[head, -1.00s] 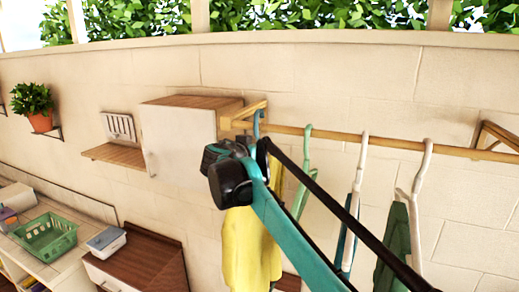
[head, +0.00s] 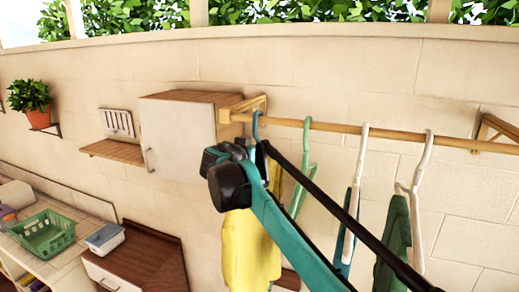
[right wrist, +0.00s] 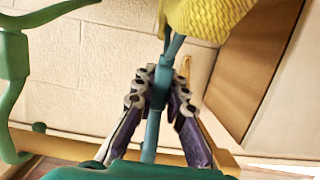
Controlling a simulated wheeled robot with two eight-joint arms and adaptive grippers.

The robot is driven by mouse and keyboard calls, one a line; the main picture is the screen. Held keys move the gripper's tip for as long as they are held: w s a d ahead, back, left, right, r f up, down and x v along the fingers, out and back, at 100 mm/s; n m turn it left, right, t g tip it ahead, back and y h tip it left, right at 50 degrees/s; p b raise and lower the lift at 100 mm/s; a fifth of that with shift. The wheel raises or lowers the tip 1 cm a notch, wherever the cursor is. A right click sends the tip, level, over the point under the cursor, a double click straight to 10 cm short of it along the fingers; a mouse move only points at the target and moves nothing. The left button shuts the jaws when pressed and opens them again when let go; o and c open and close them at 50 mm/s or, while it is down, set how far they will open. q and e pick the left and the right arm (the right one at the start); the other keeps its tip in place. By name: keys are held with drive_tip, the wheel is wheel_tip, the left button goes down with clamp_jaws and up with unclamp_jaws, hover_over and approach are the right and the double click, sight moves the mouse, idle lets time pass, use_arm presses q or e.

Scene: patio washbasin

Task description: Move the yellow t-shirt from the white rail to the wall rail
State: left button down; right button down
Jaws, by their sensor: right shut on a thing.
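The yellow t-shirt (head: 250,245) hangs on a blue-teal hanger (head: 257,125) below the left end of the wooden wall rail (head: 340,130). The hanger's hook is at the rail and appears to be over it; I cannot tell whether it bears on it. My right gripper (right wrist: 160,92) is shut on the hanger's neck in the right wrist view. The shirt's yellow cloth (right wrist: 205,15) shows at the top of that view. In the head view my right arm hides part of the shirt and hanger. My left gripper and the white rail are not in view.
A green hanger (head: 306,155) and white hangers (head: 425,175) with dark garments hang farther right on the rail. A white-doored wall cabinet (head: 178,138) is close to the left. A green basket (head: 45,237) sits on the counter at lower left.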

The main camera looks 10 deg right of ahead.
drive_tip(key=c, duration=1.5)
unclamp_jaws()
drive_tip(key=shift+s, duration=0.1)
drive_tip(key=shift+s+a, duration=0.25)
drive_tip(key=shift+s, duration=0.05)
drive_tip(key=v, duration=0.3)
drive_tip(key=f+v, duration=0.1)
drive_tip(key=v, duration=0.3)
drive_tip(key=f+b+v, duration=0.1)
drive_tip(key=v, duration=0.3)
drive_tip(key=shift+s+a+f, duration=0.1)
drive_tip(key=shift+s+f, duration=0.05)
drive_tip(key=shift+s, duration=0.1)
drive_tip(key=shift+w, duration=0.1)
